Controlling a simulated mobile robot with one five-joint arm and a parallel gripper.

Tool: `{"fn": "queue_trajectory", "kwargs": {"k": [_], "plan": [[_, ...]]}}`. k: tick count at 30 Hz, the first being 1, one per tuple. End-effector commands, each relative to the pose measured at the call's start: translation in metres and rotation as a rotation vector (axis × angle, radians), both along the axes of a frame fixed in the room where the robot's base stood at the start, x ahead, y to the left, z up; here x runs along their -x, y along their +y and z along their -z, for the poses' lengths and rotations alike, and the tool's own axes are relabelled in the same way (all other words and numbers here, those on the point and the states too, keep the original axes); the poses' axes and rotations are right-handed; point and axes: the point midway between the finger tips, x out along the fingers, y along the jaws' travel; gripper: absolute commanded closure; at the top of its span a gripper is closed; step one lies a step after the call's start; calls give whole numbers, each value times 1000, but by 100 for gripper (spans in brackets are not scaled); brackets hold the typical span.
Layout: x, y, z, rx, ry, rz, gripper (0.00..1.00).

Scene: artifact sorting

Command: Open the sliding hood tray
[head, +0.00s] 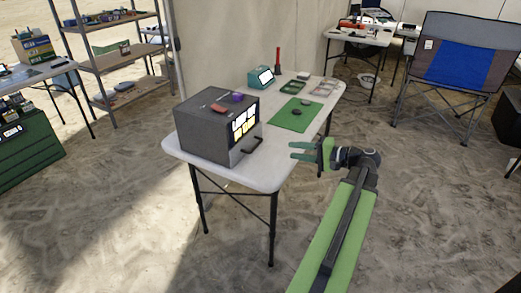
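The hood is a dark grey box (205,134) on the left end of the white folding table. Its front has lit yellow-white panels (243,124). Below them is the tray front (238,151) with a black bar handle (251,145). The tray looks shut, flush with the box. My gripper (293,151) has green fingers that point left toward the handle. It is open and empty, apart from the handle and to its right, near the table's front edge.
The white table (265,177) also holds a green mat (293,114), a green tray (296,87), a teal device (261,77) and a red-handled tool (277,60). Small red and purple items lie on the box. A folding chair (464,59) stands at right. The sandy floor before the table is clear.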

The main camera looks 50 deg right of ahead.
Motion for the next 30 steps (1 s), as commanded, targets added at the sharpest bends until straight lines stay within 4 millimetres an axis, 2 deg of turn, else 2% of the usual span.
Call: {"fn": "queue_trajectory", "kwargs": {"k": [9, 15, 21, 30], "plan": [[-78, 20, 21, 0, 1, -4, 69], [-120, 30, 29, 0, 2, -3, 69], [-140, 35, 33, 0, 2, 0, 69], [-143, 35, 32, 0, 2, 1, 69]]}}
